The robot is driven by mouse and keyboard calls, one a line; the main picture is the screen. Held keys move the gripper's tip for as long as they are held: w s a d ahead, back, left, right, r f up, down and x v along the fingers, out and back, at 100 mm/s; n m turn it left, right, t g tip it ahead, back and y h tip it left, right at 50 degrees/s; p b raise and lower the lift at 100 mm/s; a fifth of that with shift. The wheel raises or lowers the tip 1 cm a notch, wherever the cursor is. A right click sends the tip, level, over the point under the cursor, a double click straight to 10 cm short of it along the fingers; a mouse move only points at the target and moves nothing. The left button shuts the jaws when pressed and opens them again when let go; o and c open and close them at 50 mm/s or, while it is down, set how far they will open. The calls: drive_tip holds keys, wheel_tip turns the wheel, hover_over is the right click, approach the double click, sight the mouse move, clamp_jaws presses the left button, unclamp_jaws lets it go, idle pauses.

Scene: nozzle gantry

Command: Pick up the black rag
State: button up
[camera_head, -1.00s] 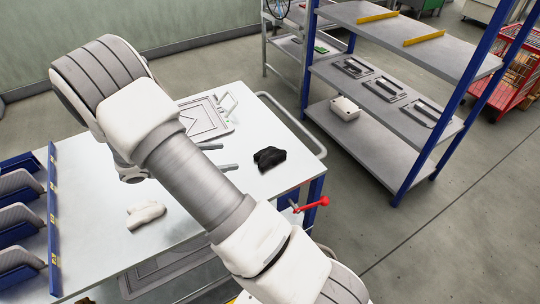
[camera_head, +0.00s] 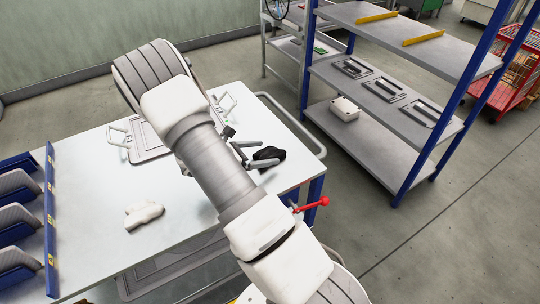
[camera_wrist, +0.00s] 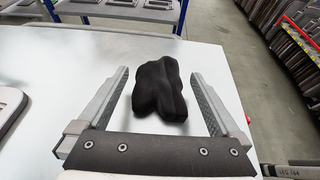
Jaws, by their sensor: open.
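The black rag (camera_head: 268,154) lies crumpled on the white table (camera_head: 95,205), near its right edge. In the wrist view the black rag (camera_wrist: 159,88) sits ahead of and between my gripper's fingers. My gripper (camera_head: 250,155) is open, with its fingertips beside the rag in the head view. In the wrist view my gripper (camera_wrist: 160,80) shows a finger on each side of the rag, with a gap on both sides and nothing held. I cannot tell the exact height of the fingers over the table.
A white rag (camera_head: 143,214) lies at the table's front left. A grey framed panel with handles (camera_head: 150,146) lies behind my arm. Blue bins (camera_head: 15,225) line the left edge. A red-handled clamp (camera_head: 312,203) sits at the right corner. A blue-post shelf (camera_head: 385,95) stands beyond.

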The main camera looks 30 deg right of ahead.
sight(269, 152)
drive_tip(key=shift+x, duration=1.5)
drive_tip(key=c, duration=1.1)
drive_tip(key=shift+r, duration=0.1)
drive_tip(key=shift+c, duration=0.2)
